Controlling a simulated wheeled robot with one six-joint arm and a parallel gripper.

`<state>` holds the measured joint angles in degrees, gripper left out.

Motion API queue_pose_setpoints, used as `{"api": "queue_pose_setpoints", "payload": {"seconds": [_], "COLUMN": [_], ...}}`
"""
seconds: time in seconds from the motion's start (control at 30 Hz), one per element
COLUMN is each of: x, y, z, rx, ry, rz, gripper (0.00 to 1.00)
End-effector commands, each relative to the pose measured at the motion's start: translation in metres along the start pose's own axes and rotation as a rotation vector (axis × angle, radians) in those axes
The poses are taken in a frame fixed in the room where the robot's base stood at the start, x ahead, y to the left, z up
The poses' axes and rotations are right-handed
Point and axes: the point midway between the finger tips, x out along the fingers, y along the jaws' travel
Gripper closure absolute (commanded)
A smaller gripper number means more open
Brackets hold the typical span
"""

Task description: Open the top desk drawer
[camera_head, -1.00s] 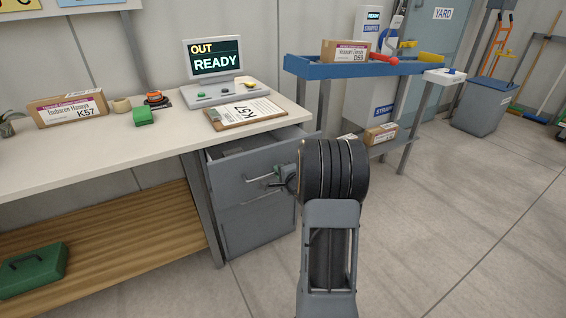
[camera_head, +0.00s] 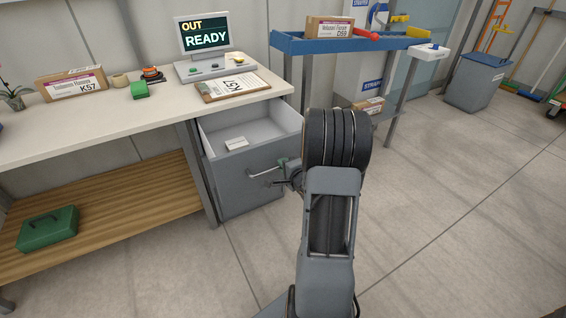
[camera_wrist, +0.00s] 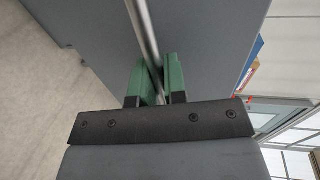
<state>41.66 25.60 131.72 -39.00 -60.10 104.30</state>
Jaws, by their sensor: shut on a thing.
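The top desk drawer (camera_head: 232,176) is pulled well out from the grey cabinet under the desk, and its inside shows. A small white item (camera_head: 236,143) lies in it. A metal bar handle (camera_head: 264,173) runs across the drawer front. My gripper (camera_head: 284,168) is shut on this handle, near its right end. In the wrist view, the green fingers of my gripper (camera_wrist: 158,86) close around the handle bar (camera_wrist: 146,32), with the grey drawer front (camera_wrist: 205,45) behind. My arm hides part of the drawer's right side.
A blue-topped cart (camera_head: 345,44) stands to the right. A green case (camera_head: 48,228) lies on the lower shelf. Open floor lies at the right.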

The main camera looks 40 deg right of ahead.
Motion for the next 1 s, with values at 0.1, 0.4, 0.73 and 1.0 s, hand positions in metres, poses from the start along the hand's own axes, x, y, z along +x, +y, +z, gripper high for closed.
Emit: {"api": "queue_pose_setpoints", "payload": {"seconds": [0.1, 0.4, 0.73, 1.0], "x": [-0.0012, -0.0014, -0.0015, -0.0075], "y": [0.0008, 0.0012, 0.0008, 0.0001], "z": [0.0019, 0.0011, -0.0004, -0.0004], "rx": [-0.002, -0.002, -0.001, 0.0], "ry": [-0.007, -0.005, 0.0, 0.0], "rz": [0.001, 0.002, 0.001, 0.002], "gripper": [1.0, 1.0, 0.63, 0.63]}}
